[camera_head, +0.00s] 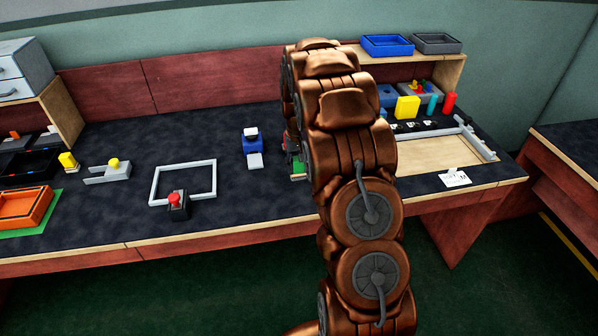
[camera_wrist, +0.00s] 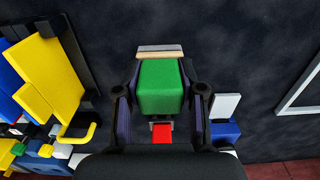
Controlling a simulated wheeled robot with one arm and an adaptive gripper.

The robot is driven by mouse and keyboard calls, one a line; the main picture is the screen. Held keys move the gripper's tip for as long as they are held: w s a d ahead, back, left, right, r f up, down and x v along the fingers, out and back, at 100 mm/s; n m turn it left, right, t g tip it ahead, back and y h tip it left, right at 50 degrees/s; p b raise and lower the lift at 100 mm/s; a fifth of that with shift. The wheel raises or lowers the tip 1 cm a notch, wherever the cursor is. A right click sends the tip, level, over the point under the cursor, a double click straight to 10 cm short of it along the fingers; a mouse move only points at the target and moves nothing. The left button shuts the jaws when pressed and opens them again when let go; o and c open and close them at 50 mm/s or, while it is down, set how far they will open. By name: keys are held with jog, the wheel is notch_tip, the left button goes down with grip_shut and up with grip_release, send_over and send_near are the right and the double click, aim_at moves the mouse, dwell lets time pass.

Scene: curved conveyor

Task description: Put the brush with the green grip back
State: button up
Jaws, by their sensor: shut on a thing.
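My gripper (camera_wrist: 160,95) is shut on a green block-shaped grip (camera_wrist: 161,86), with one dark finger on each side of it. A pale beige and grey strip (camera_wrist: 160,52) runs across the far end of the grip and looks like the brush's head. In the head view only a small part of the green grip (camera_head: 298,168) shows at the left of my arm. My arm hides most of the gripper there. I cannot tell whether the brush touches the table. A small red thing (camera_wrist: 162,132) shows behind the grip in the wrist view.
A blue and white device (camera_head: 252,146) stands left of my arm. A grey frame (camera_head: 184,163) and a red-button box (camera_head: 177,204) lie farther left. Right of my arm are a yellow block (camera_head: 407,107), a red cylinder (camera_head: 449,103) and a wooden tray (camera_head: 478,157). Dark tabletop between is clear.

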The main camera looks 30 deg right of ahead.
aim_at(299, 173)
jog(key=shift+w+d, duration=0.1)
jog(key=shift+d, duration=0.15)
jog(key=shift+f+p, duration=0.7)
jog(key=shift+f, duration=1.05)
jog(key=shift+f, duration=0.2)
jog(key=o, duration=1)
notch_tip(299, 173, up, 12)
jog(key=shift+f+b, duration=0.15)
jog(key=shift+b, duration=1.05)
jog(key=shift+a+r, duration=0.1)
jog(key=shift+r, duration=0.3)
